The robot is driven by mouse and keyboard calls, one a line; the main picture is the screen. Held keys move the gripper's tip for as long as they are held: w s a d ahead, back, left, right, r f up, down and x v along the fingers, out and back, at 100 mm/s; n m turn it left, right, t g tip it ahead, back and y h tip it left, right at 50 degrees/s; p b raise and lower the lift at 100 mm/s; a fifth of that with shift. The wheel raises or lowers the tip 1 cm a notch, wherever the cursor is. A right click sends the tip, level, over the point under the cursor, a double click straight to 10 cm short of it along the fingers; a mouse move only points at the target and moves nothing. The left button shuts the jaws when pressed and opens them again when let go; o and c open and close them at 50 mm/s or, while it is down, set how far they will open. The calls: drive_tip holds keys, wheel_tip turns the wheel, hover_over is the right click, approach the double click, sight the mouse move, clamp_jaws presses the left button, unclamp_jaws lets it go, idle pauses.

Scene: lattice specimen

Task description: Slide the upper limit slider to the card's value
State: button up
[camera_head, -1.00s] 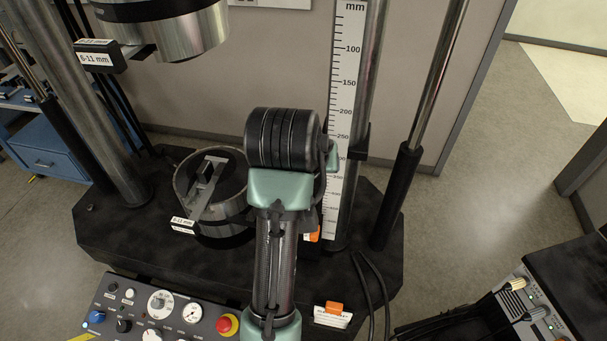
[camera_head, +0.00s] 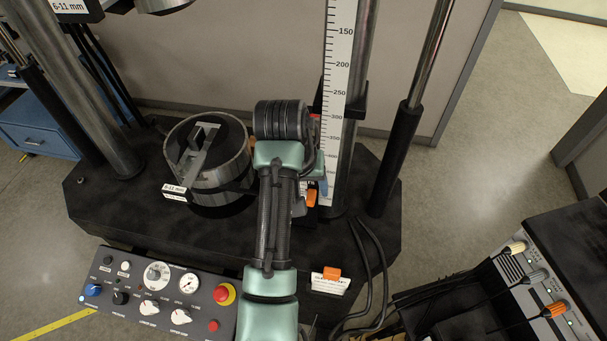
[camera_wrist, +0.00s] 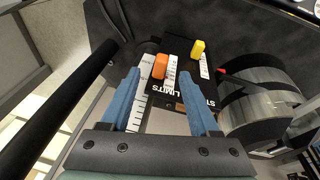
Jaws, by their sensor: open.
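A black panel (camera_wrist: 180,80) marked "LIMITS" fills the middle of the wrist view. It carries an orange slider (camera_wrist: 160,66) and a yellow slider (camera_wrist: 198,49), each beside a white scale. I cannot tell which is the upper limit. My gripper (camera_wrist: 159,76) is open, with two blue fingers spread and the orange slider seen between and just beyond their tips. Contact with it cannot be told. In the head view the orange slider (camera_head: 311,198) shows beside a blue finger, and the yellow one is hidden. A white card (camera_head: 325,286) with an orange clip stands at the base's front; its text is unreadable.
A tall millimetre ruler (camera_head: 338,90) runs along a metal column behind the panel. A round metal fixture (camera_head: 210,178) stands left of my arm. A control console (camera_head: 165,300) with a red button is in front. Cables and an instrument box (camera_head: 545,290) lie at right.

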sight(311, 198)
drive_tip(key=shift+x, duration=1.45)
clamp_jaws()
